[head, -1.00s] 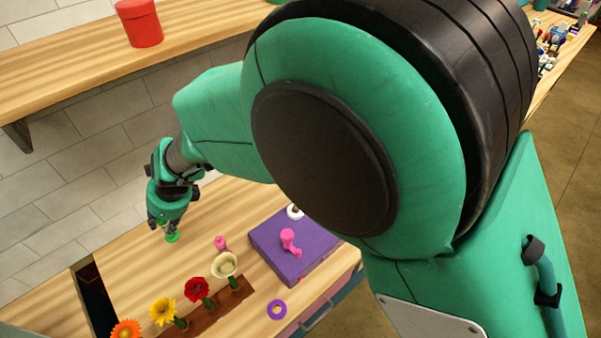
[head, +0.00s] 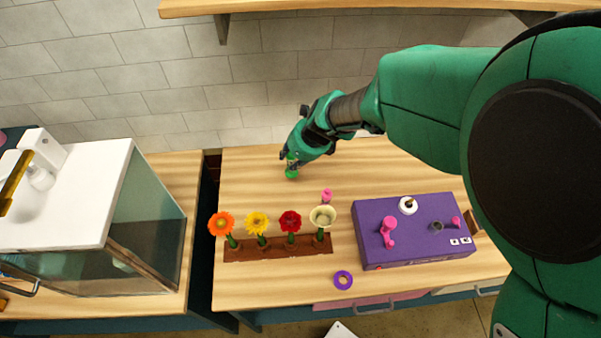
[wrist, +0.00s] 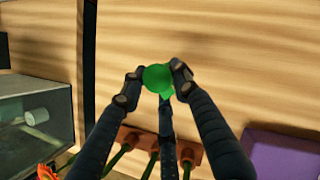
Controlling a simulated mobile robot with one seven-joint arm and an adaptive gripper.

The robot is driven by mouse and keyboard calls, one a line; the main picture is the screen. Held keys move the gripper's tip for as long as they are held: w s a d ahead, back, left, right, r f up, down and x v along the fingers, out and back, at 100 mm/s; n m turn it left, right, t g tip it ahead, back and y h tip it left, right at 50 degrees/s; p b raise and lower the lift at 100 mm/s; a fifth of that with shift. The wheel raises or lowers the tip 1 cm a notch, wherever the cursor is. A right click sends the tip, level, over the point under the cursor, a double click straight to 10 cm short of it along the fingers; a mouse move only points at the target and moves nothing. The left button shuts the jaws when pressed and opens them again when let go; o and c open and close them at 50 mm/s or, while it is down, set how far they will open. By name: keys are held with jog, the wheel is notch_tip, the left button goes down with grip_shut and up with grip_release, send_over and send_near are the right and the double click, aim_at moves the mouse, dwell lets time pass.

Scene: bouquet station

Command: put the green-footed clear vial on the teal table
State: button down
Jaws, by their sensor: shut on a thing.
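My gripper (head: 290,163) is shut on the green-footed vial, over the back left part of the wooden worktop. The vial's green foot (head: 291,173) shows just below the fingers in the head view. In the wrist view the round green foot (wrist: 157,78) sits between the fingertips, facing the camera. The clear part of the vial is hidden or too small to make out. I cannot tell whether the foot touches the worktop. No table with a teal top shows clearly.
A brown rack (head: 277,252) with several flowers stands in front of my gripper. A pink bottle (head: 326,196), a purple ring (head: 343,280) and a purple box (head: 413,248) are to its right. A glass-sided cabinet (head: 150,225) stands left, beyond a dark gap (head: 205,220).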

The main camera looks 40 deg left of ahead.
aim_at(294, 172)
jog(key=shift+f+b, duration=0.5)
jog(key=shift+f, duration=1.7)
jog(key=shift+f+b, duration=0.6)
jog(key=shift+f, duration=1.3)
jog(key=shift+f, duration=0.15)
jog(key=c, duration=1.3)
grip_release()
jog(key=shift+d+r, duration=0.2)
jog(key=shift+r, duration=0.4)
jog(key=p+v, duration=0.2)
jog(key=v, duration=0.9)
jog(key=shift+p, duration=0.3)
